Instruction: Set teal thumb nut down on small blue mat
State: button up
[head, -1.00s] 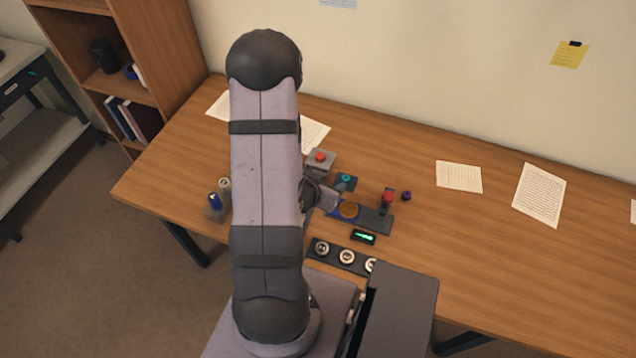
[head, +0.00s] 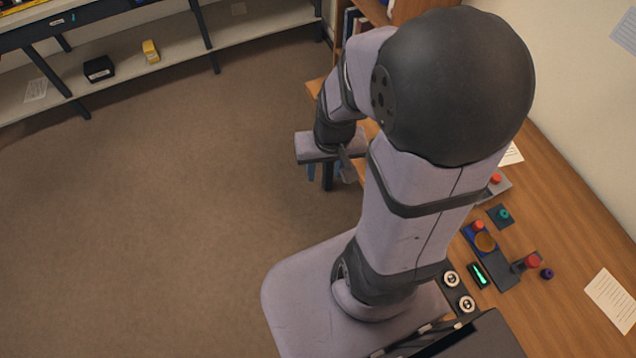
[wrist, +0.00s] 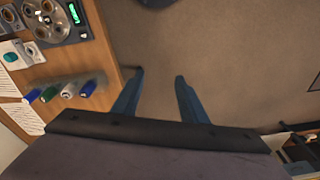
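The teal thumb nut (head: 504,214) sits on the small dark blue mat (head: 494,210) on the table, right of my arm in the head view. In the wrist view a teal round piece (wrist: 10,57) lies on a pale square at the left edge; I cannot tell if it is the same nut. My gripper (wrist: 158,76) is open, its two blue-grey fingers apart with only floor between them. In the head view my gripper (head: 330,170) hangs beyond the table's left edge, away from the nut and partly hidden by my arm.
A blue and grey plate with an amber disc (head: 485,242), a red-topped post (head: 532,262), a dark blue knob (head: 547,274) and a green-lit display (head: 479,275) stand near the mat. Open floor (head: 200,200) lies left.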

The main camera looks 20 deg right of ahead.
jog(key=s+a+r+n+g, duration=0.1)
jog(key=s+a+r+n, duration=0.1)
jog(key=s+a+n, duration=0.1)
jog(key=shift+s+a+r+g, duration=0.3)
jog(key=shift+s+a, duration=0.2)
jog(key=shift+a, duration=0.05)
jog(key=shift+o, duration=0.2)
dwell(0.9)
